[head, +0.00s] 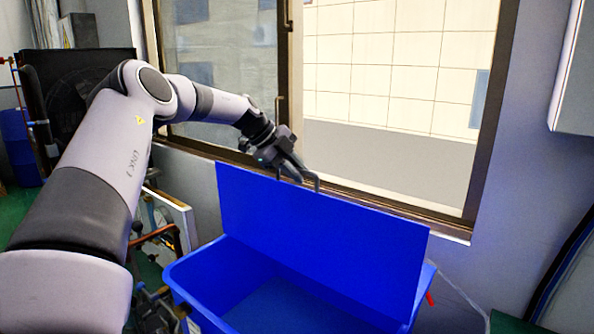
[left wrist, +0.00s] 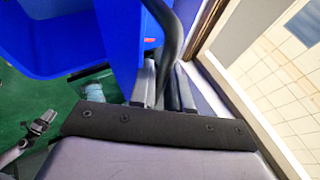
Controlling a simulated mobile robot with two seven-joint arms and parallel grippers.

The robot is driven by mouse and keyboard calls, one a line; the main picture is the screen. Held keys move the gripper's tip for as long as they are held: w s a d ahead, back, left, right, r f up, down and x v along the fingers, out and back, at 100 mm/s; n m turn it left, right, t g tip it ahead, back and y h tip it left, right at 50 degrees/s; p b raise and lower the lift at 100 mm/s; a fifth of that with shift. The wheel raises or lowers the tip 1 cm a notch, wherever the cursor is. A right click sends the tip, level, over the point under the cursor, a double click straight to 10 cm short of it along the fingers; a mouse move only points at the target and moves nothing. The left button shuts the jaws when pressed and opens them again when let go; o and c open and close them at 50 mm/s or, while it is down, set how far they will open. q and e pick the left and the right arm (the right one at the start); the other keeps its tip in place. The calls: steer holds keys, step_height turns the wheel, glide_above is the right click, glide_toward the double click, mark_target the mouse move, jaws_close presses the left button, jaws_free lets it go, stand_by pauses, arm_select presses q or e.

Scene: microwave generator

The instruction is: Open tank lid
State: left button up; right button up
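The blue tank (head: 185,284) stands open below the window, with its inside showing. Its flat blue lid (head: 320,235) is raised and stands nearly upright at the tank's back side. A dark curved handle (head: 316,181) sits at the lid's top edge. My left gripper (head: 298,176) is at this handle, reaching in from the left. In the left wrist view, the handle (left wrist: 168,40) runs between the two fingers of my left gripper (left wrist: 164,82), which look closed on it. The lid shows there as a blue panel (left wrist: 118,35). My right gripper is not in view.
The window frame (head: 400,208) and sill are close behind the lid and my left gripper. A white wall box (head: 575,75) hangs at the upper right. Pipes and equipment (head: 160,235) stand left of the tank on a green floor.

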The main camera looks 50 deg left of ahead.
arm_select(q)
steer(key=o, duration=0.3)
steer(key=shift+o, duration=0.2)
steer(key=v, duration=0.7)
steer(key=shift+b, duration=0.45)
steer(key=shift+s, duration=0.1)
